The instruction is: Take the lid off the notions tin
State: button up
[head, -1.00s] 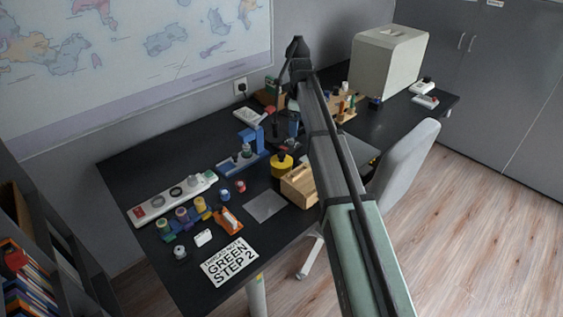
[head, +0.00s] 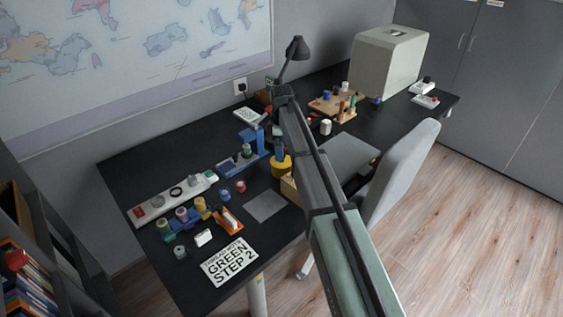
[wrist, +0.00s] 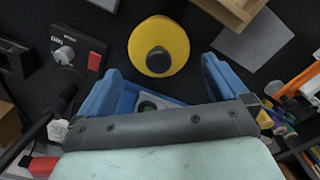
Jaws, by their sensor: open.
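The notions tin looks to be the round yellow tin (wrist: 172,28) with a dark knob (wrist: 158,60) on its lid. The lid is on. In the wrist view it is at the top centre, seen from above. In the head view the tin (head: 279,168) stands on the dark desk, partly covered by my arm. My gripper (wrist: 160,72) has its two blue fingers spread wide, with nothing between them. The tin lies ahead of the fingers, between their lines, and I see no contact.
A wooden box (head: 288,188) stands close beside the tin, and a blue stand (head: 250,150) is on its other side. A control box with a knob and red switch (wrist: 76,47) is left of the tin in the wrist view. A grey mat (head: 265,206) lies nearer the desk's front edge.

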aim_at(286, 163)
jog(key=shift+w+f, duration=0.1)
jog(key=shift+f, duration=2.6)
jog(key=shift+c, duration=0.2)
jog(key=c, duration=0.6)
jog(key=shift+c, duration=0.2)
